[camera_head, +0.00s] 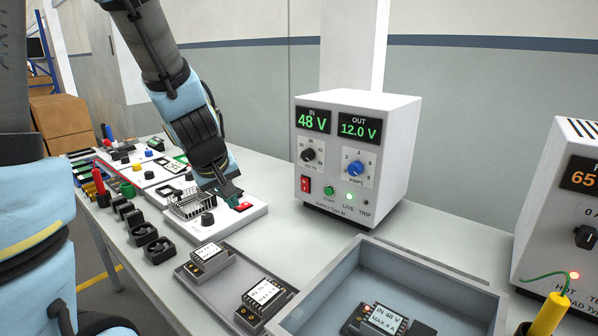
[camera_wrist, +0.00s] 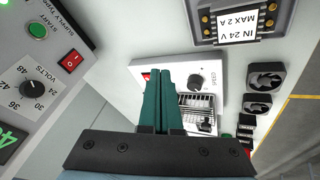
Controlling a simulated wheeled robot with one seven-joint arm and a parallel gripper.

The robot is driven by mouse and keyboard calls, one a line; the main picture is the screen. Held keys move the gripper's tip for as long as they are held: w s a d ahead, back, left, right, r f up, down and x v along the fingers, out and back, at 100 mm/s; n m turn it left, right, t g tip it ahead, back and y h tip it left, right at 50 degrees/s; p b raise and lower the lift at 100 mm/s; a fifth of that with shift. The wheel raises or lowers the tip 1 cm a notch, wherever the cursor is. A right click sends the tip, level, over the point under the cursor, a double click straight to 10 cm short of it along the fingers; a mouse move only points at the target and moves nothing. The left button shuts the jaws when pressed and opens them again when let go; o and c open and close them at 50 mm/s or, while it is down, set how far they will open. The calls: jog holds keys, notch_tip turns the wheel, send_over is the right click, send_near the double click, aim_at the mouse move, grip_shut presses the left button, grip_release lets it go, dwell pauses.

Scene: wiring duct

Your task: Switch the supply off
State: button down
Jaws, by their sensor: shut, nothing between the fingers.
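The white supply (camera_head: 347,190) stands on the bench with its displays reading IN 48 V and OUT 12.0 V. Its red rocker switch (camera_head: 305,184) is at the lower left of its front, beside a green button (camera_head: 329,190). A green lamp (camera_head: 349,196) over LIVE is lit. In the wrist view the red rocker switch (camera_wrist: 70,62) shows at upper left, with the green button (camera_wrist: 37,30) near it. My gripper (camera_head: 238,203) is shut and empty, left of the supply and apart from it, over a white board (camera_head: 205,228). Its teal fingers (camera_wrist: 165,75) show in the wrist view.
A grey tray (camera_head: 440,275) holding a labelled module (camera_head: 383,318) lies in front of the supply. Two more modules (camera_head: 209,258) (camera_head: 264,299) lie left of it. A second white unit (camera_head: 560,235) stands at right, with a yellow-handled probe (camera_head: 548,314). Bench between board and supply is clear.

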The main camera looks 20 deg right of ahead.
aim_at(305, 185)
jog(key=d+r+n+t+p, duration=0.1)
jog(key=d+r, duration=0.1)
jog(key=d, duration=0.4)
jog(key=d+r+n+t+p, duration=0.1)
jog(key=d+r+n+p, duration=0.1)
jog(key=d, duration=0.5)
jog(key=shift+d+r, duration=0.25)
jog(key=shift+r, duration=0.15)
jog(key=shift+s, duration=0.1)
jog(key=w+d+f+b, duration=0.2)
jog(key=w+d+f, duration=0.4)
jog(key=w+f, duration=0.1)
jog(key=shift+w, duration=0.3)
jog(key=shift+f, duration=0.15)
